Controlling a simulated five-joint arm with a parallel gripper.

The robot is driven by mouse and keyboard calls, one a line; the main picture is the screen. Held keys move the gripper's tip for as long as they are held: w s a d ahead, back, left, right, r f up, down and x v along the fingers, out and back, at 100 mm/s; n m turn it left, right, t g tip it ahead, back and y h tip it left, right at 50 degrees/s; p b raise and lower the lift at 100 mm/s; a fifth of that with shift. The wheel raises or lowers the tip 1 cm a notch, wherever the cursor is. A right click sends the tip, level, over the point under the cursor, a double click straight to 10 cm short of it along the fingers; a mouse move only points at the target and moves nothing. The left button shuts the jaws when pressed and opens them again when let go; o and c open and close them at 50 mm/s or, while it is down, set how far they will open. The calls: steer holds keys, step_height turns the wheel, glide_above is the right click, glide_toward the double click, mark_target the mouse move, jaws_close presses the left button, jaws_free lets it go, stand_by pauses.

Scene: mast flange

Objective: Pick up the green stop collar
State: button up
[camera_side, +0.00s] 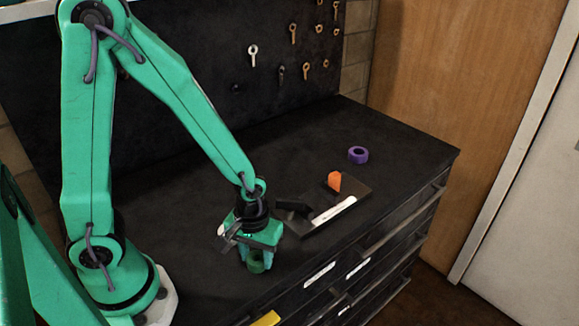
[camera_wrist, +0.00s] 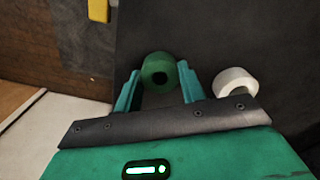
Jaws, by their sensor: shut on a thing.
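The green stop collar (camera_wrist: 158,72) is a short dark green ring with a dark bore. In the wrist view it sits between the two teal fingers of my gripper (camera_wrist: 160,88), which is shut on it. In the side view the collar (camera_side: 257,266) shows just under the fingers of my gripper (camera_side: 256,253), low over the front part of the black bench top. The fingers hide part of it there. I cannot tell whether its underside touches the bench.
A white ring (camera_wrist: 236,82) lies close to the right finger. A dark plate (camera_side: 310,229) to the right carries an orange piece (camera_side: 334,181), a white bar (camera_side: 334,211) and a black piece. A purple ring (camera_side: 357,154) lies behind it. The bench's right end is clear.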

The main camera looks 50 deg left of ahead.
mark_target(257, 257)
steer(key=shift+r, duration=1.8)
steer(key=s+d+r, duration=0.6)
steer(key=s+d, duration=0.2)
steer(key=shift+s+r, duration=0.2)
steer(key=shift+r, duration=0.2)
